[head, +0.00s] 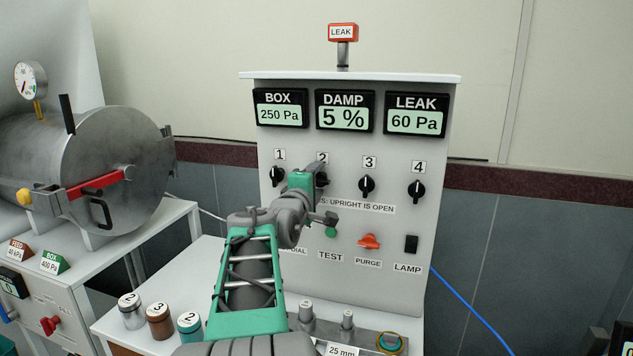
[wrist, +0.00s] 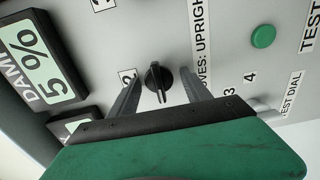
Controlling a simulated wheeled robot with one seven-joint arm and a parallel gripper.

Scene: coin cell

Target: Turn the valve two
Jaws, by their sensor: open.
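Valve two (wrist: 157,75) is a small black knob on the grey panel, beside its label 2. In the wrist view it sits between the two spread fingers of my gripper (wrist: 162,84). The fingers are apart, one on each side, with a gap to the knob visible on both sides. A pale line shows on the knob; I cannot tell its exact turn angle. In the head view my gripper (head: 318,182) is at the panel under label 2 and hides most of that knob. Valves three (head: 367,185) and four (head: 416,190) stand with their marks about upright.
Valve one (head: 277,175) is just left of my gripper. Below are a green TEST button (head: 331,232), an orange PURGE knob (head: 369,241) and a black LAMP switch (head: 411,244). Displays read BOX 250 Pa, DAMP 5 %, LEAK 60 Pa. Numbered cans (head: 159,321) stand front left.

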